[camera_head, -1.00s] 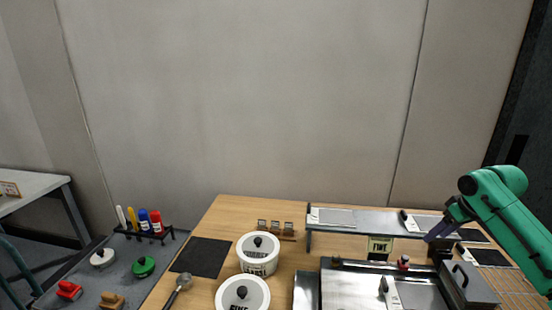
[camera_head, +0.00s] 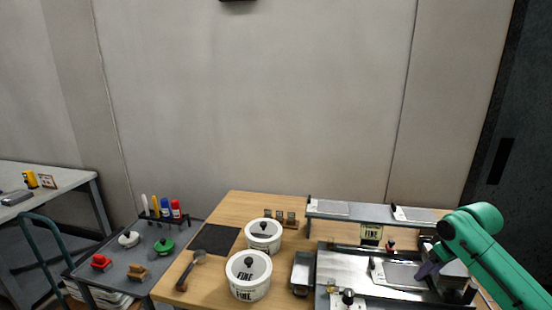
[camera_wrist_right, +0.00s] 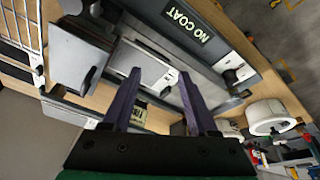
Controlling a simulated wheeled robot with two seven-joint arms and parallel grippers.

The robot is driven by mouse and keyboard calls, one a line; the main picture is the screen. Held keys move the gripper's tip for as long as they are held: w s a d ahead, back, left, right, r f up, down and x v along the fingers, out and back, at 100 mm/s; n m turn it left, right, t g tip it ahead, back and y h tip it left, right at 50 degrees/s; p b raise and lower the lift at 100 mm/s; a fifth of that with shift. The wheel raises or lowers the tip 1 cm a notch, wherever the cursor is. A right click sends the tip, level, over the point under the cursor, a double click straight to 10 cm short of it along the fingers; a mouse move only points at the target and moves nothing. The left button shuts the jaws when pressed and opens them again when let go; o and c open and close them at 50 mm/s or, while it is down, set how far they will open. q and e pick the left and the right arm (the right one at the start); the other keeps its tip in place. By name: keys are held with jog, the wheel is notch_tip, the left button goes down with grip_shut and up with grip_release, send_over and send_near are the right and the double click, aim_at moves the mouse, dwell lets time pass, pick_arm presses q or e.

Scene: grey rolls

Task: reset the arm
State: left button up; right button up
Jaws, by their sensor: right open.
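My right arm (camera_head: 490,250) is green and comes in from the right edge of the head view. Its right gripper (camera_head: 428,271), with dark purple fingers, hangs over the right part of the metal tray (camera_head: 340,262) on the wooden table. In the right wrist view the two fingers of the right gripper (camera_wrist_right: 160,75) stand apart with nothing held between them. My left gripper is not in view.
Two white tubs (camera_head: 263,236) (camera_head: 248,277), a black mat (camera_head: 214,239) and a scoop (camera_head: 190,268) are on the wooden table. A raised shelf (camera_head: 370,215) stands behind the tray. A grey cart (camera_head: 125,265) with pens and small tools is at left.

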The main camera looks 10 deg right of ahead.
jog(key=shift+n+g, duration=0.3)
jog(key=shift+n, duration=0.5)
jog(key=a+f, duration=0.2)
jog(key=s+a+f, duration=0.1)
jog(key=a+f, duration=0.2)
jog(key=s+a+f, duration=0.1)
jog(key=a+f, duration=0.2)
jog(key=shift+a, duration=0.15)
jog(key=s+a+f+n, duration=0.1)
jog(key=s+a+f, duration=0.55)
jog(key=a, duration=0.35)
jog(key=s+a+m, duration=0.3)
jog(key=s+a, duration=0.3)
jog(key=s, duration=0.5)
jog(key=s+f, duration=0.2)
jog(key=f, duration=1.1)
jog(key=s+f, duration=0.3)
jog(key=f, duration=0.9)
jog(key=s+d+f+g, duration=0.1)
jog(key=s+d+f, duration=0.2)
jog(key=s+f, duration=0.8)
jog(key=s, duration=0.3)
jog(key=shift+s+d+f+n+g, duration=0.3)
jog(key=shift+f+g, duration=0.1)
